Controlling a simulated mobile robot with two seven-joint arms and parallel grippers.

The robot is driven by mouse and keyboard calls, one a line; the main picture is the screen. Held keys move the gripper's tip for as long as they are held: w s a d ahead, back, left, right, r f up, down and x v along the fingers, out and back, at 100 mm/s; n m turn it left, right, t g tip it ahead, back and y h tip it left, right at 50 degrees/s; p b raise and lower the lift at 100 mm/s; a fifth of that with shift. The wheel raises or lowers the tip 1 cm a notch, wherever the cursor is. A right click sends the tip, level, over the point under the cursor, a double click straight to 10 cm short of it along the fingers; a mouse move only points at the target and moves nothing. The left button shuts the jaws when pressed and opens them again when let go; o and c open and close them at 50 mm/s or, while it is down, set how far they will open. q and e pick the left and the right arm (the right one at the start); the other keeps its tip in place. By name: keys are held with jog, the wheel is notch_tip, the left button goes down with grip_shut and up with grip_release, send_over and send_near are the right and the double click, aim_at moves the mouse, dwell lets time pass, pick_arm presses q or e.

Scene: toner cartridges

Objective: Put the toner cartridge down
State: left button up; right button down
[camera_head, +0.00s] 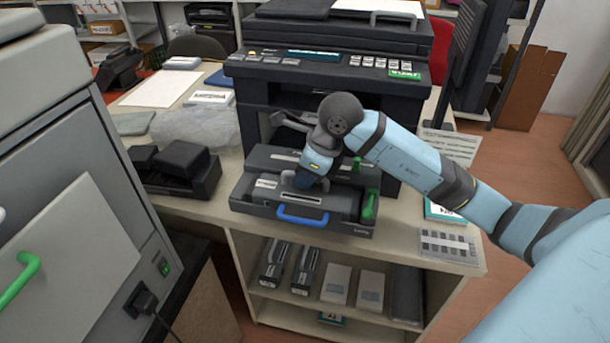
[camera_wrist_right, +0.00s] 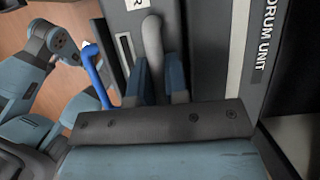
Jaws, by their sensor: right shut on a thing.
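The toner cartridge (camera_head: 338,201) is a dark grey, wide box with a light label, near the front edge of the counter (camera_head: 215,205). A blue handle (camera_head: 302,218) is at its front and a green lever (camera_head: 369,206) at its right end. My right gripper (camera_head: 305,182) comes down from above. In the right wrist view its fingers (camera_wrist_right: 155,78) are shut around a grey grip (camera_wrist_right: 152,35) on top of the cartridge. I cannot tell whether the cartridge bears fully on what is beneath it. My left gripper is not in view.
A dark drum unit (camera_wrist_right: 267,60), labelled as such, lies close beside the cartridge in the right wrist view. A large printer (camera_head: 330,75) stands behind. A dark device (camera_head: 178,170) is to the left; a keypad-like pad (camera_head: 448,246) is to the right. Shelves below hold boxes (camera_head: 336,283).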

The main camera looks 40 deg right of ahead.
jog(key=c, duration=1.6)
grip_release()
jog(key=shift+f, duration=0.15)
jog(key=shift+o, duration=1)
jog(key=p+v, duration=0.1)
jog(key=v, duration=1.1)
jog(key=shift+r, duration=0.25)
jog(key=shift+s+f, duration=0.1)
